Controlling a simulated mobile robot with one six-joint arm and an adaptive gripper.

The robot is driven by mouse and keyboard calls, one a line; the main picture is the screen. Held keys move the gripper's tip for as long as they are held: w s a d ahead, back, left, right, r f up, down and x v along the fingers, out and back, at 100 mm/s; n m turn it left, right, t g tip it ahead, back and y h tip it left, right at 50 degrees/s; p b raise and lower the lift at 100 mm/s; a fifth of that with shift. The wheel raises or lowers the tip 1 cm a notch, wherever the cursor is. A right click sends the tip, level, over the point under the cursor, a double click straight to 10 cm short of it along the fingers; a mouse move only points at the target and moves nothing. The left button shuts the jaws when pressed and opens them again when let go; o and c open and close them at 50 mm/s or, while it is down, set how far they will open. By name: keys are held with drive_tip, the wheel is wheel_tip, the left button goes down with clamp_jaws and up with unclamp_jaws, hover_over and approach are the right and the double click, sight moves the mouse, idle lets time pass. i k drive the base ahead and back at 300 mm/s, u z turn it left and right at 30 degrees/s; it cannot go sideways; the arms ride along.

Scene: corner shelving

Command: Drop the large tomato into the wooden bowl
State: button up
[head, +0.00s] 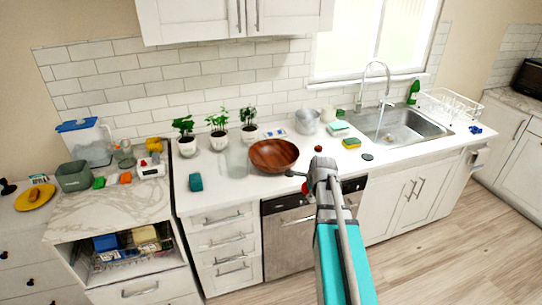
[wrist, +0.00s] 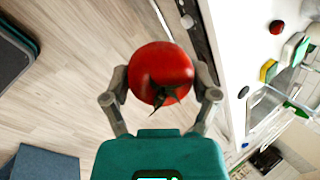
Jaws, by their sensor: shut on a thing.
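The large tomato (wrist: 160,72) is red with a green stem and sits between both fingers of my gripper (wrist: 160,92) in the wrist view. My gripper is shut on it. In the head view my gripper (head: 305,178) is in front of the counter edge, right of and nearer than the wooden bowl; the tomato is mostly hidden there. The wooden bowl (head: 273,155) is dark brown, upright on the white counter, and looks empty. It does not show in the wrist view.
A small red item (head: 318,149) lies on the counter right of the bowl. A clear glass container (head: 237,161) stands close left of the bowl, potted plants (head: 218,138) behind. A sponge (head: 351,143) and the sink (head: 400,127) are to the right. The dishwasher (head: 292,236) is below.

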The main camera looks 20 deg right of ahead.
sight(277, 163)
drive_tip(key=i, duration=0.85)
drive_tip(key=z, duration=0.05)
